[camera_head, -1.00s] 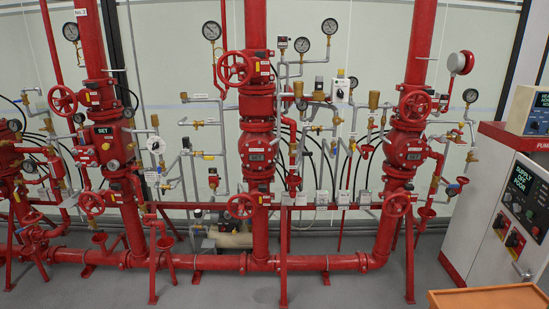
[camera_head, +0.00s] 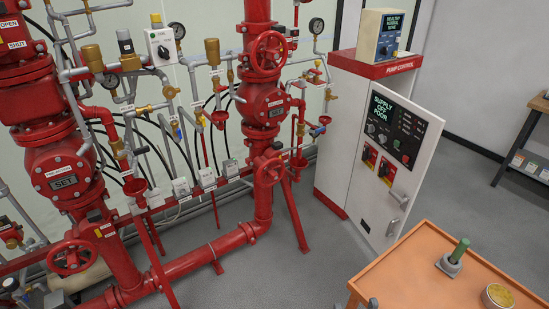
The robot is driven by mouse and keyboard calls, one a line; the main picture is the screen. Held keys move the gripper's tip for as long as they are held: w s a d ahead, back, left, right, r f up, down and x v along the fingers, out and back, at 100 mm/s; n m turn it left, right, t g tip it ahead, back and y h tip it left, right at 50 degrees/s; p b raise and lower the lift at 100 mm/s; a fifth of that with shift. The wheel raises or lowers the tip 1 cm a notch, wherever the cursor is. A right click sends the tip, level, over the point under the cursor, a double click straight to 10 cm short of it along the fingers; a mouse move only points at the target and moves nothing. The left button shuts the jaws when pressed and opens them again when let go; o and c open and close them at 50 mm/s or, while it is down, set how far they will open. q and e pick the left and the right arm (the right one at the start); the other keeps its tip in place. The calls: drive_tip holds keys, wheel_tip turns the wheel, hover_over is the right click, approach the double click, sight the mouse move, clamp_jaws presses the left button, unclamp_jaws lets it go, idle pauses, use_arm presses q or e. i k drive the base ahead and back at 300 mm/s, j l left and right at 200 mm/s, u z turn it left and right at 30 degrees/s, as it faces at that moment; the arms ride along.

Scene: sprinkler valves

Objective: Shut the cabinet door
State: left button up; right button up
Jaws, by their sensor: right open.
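The pump control cabinet (camera_head: 336,135) is white with a red band and stands right of centre. Its white door (camera_head: 412,160) stands open, swung out from the cabinet front. Its outer face faces me, with a display reading "SUPPLY OFF POOR", knobs and red-and-yellow switches. A silver handle (camera_head: 398,199) sits low near its free edge. The cabinet's inside is hidden behind the door. Only a small dark tip of my right gripper (camera_head: 372,303) shows at the bottom edge, open and well apart from the door. My left gripper is not in view.
An orange-topped table (camera_head: 420,265) stands in front of the door, carrying a green-handled part (camera_head: 454,256) and a tin (camera_head: 497,297). Red pipes and valves (camera_head: 265,150) fill the left. Grey floor (camera_head: 310,270) is open between pipes and table. A dark bench (camera_head: 530,150) stands at right.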

sight(380, 218)
drive_tip(key=i+l+z, duration=0.1)
drive_tip(key=i+z, duration=0.2)
drive_tip(key=z, duration=0.15)
drive_tip(key=i+z, duration=0.25)
drive_tip(key=z, duration=0.25)
drive_tip(key=i+j+z, duration=0.1)
drive_tip(key=j, duration=0.3)
drive_tip(key=i+j, duration=0.1)
drive_tip(key=j, duration=0.35)
drive_tip(key=j+z, duration=0.15)
drive_tip(key=j, duration=0.25)
drive_tip(key=i+j+z, duration=0.5)
drive_tip(key=i+j, duration=0.4)
drive_tip(key=i+j+z, duration=0.1)
drive_tip(key=i, duration=0.4)
drive_tip(key=i+j+z, duration=0.15)
drive_tip(key=i, duration=0.3)
